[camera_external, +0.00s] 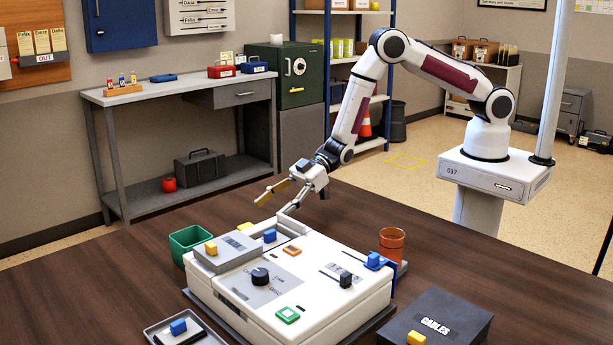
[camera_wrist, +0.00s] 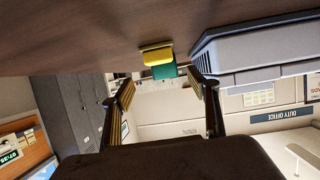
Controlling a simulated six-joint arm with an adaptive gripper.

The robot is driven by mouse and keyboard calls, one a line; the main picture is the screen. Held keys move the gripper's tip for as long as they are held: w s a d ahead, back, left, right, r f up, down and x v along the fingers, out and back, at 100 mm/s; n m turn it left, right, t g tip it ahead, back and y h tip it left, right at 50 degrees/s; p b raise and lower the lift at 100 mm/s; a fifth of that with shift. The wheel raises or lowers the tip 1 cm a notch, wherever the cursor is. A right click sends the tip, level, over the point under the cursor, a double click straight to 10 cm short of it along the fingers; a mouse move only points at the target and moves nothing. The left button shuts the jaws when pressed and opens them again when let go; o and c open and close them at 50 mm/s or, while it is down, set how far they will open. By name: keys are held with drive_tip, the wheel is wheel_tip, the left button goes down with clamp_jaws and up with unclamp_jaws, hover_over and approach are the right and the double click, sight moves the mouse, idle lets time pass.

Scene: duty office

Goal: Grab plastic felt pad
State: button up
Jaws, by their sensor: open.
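I cannot tell for sure which thing is the plastic felt pad. Small flat pieces lie on the white console (camera_external: 318,262): a green-framed square (camera_external: 288,314) near its front and an orange rectangle (camera_external: 292,250) near its back. A yellow piece (camera_external: 245,227) shows at the console's back left edge. My gripper (camera_external: 272,205) is open and empty, above the table behind the console. In the wrist view, the open fingers (camera_wrist: 164,92) frame a yellow block (camera_wrist: 158,57) in front of a green thing (camera_wrist: 165,71), both some way off.
A green bin (camera_external: 190,243) stands left of the console and an orange cup (camera_external: 391,245) right of it. A tray (camera_external: 160,333) with a blue-handled item lies at front left. A dark CABLES box (camera_external: 437,320) sits at front right. Bare table lies behind the console.

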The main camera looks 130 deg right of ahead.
drive_tip(key=shift+x, duration=1.3)
drive_tip(key=shift+w, duration=0.1)
drive_tip(key=shift+f+x, duration=0.2)
drive_tip(key=shift+x, duration=2.3)
drive_tip(key=c, duration=1.1)
